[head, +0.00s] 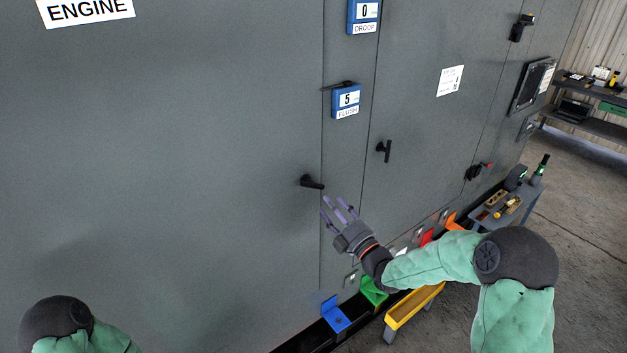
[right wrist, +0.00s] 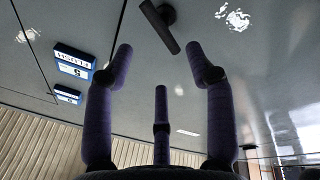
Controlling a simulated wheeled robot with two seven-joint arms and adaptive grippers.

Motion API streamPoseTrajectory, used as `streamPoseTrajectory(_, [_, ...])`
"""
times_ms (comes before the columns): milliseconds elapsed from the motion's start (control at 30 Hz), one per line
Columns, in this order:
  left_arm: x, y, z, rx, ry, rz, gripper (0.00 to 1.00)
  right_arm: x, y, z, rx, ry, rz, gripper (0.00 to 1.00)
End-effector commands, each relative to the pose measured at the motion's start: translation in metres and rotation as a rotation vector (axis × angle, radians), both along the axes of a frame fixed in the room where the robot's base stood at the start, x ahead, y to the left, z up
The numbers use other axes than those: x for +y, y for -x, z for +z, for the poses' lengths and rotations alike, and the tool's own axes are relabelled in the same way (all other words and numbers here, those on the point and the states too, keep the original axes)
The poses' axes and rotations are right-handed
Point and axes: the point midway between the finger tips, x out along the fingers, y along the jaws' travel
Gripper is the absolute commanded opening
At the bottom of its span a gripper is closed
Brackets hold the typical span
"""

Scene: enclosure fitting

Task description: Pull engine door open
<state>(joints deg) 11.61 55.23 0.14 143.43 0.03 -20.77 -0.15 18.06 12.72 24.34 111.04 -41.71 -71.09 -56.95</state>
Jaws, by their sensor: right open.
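The engine door (head: 180,150) is a large grey panel with an ENGINE label (head: 88,10) at its upper left. It looks flush with the panel beside it. A black handle (head: 312,182) sits near its right edge. My right gripper (head: 338,208) is open and empty, just below and right of that handle, fingers pointing up toward it. In the right wrist view a black handle (right wrist: 160,27) shows beyond the spread fingers, apart from them. My left arm shows only as a shoulder part at the lower left; its gripper is out of view.
A second black handle (head: 384,150) is on the panel to the right. A blue FLUSH tag (head: 346,101) hangs above. Blue (head: 336,316) and green (head: 373,291) brackets and a yellow tray (head: 412,312) line the base. A small cart (head: 505,205) stands at the right.

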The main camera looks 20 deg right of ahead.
Motion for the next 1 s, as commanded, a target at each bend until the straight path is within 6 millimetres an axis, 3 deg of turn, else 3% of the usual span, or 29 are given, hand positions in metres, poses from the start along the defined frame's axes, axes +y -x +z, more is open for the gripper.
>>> streamPoseTrajectory(500, [0.000,0.000,0.015,0.000,0.000,0.000,0.40,0.026,-0.077,0.018,0.003,-0.003,0.001,0.55])
streamPoseTrajectory(700, [0.000,0.000,0.017,0.000,0.000,0.000,0.40,0.030,-0.089,0.020,0.004,-0.003,0.000,0.55])
streamPoseTrajectory(1000, [0.000,0.000,0.017,0.000,0.000,0.000,0.40,0.030,-0.091,0.020,0.003,-0.003,0.000,0.55])
